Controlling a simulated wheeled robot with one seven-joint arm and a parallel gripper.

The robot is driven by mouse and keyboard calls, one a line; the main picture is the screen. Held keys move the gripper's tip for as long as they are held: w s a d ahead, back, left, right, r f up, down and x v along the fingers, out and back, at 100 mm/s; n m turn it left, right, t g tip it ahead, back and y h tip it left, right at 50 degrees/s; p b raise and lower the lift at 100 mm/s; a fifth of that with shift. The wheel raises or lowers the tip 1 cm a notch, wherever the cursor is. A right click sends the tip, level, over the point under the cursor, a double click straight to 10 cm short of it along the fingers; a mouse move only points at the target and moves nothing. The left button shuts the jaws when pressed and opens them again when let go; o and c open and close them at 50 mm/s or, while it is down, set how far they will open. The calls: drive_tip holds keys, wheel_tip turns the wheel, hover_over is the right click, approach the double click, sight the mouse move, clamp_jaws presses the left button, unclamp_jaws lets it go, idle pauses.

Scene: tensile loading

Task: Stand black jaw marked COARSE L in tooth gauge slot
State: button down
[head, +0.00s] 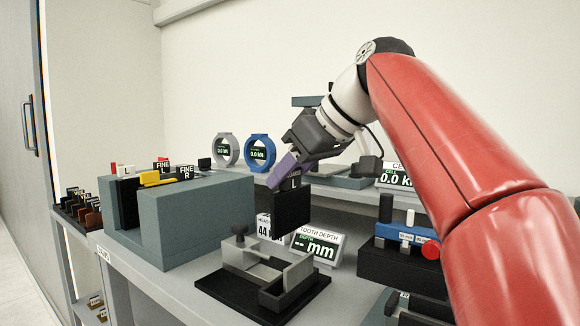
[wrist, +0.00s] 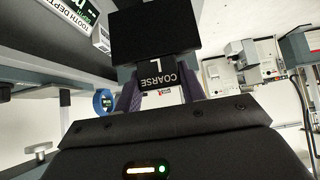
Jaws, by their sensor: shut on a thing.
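My gripper (head: 285,172) is shut on the black jaw (head: 291,211), holding it by its narrow tab. The jaw hangs upright in the head view, with an L on its label. In the wrist view the black jaw (wrist: 155,32) shows the words COARSE and L on the tab between my gripper's fingers (wrist: 160,90). The tooth gauge (head: 268,270) is a grey fixture with a slot on a black base plate. The jaw is in the air above and behind it, apart from it as far as I can see.
A tooth depth display (head: 318,245) stands just behind the gauge. A large grey-green block (head: 180,222) with FINE-marked jaws on top is to the left. A black stand with a blue and red part (head: 405,240) is to the right. Round dials (head: 260,152) stand at the back.

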sight(292, 231)
drive_tip(key=shift+s+d+r, duration=0.1)
drive_tip(key=shift+s+r, duration=0.05)
drive_tip(key=shift+r, duration=0.05)
drive_tip(key=shift+f, duration=0.25)
drive_tip(key=shift+f+b, duration=1.55)
drive_tip(key=shift+f, duration=0.1)
drive_tip(key=shift+f+b, duration=2.65)
drive_tip(key=shift+f, duration=0.65)
drive_tip(key=shift+s+f, duration=0.1)
drive_tip(key=shift+f, duration=0.05)
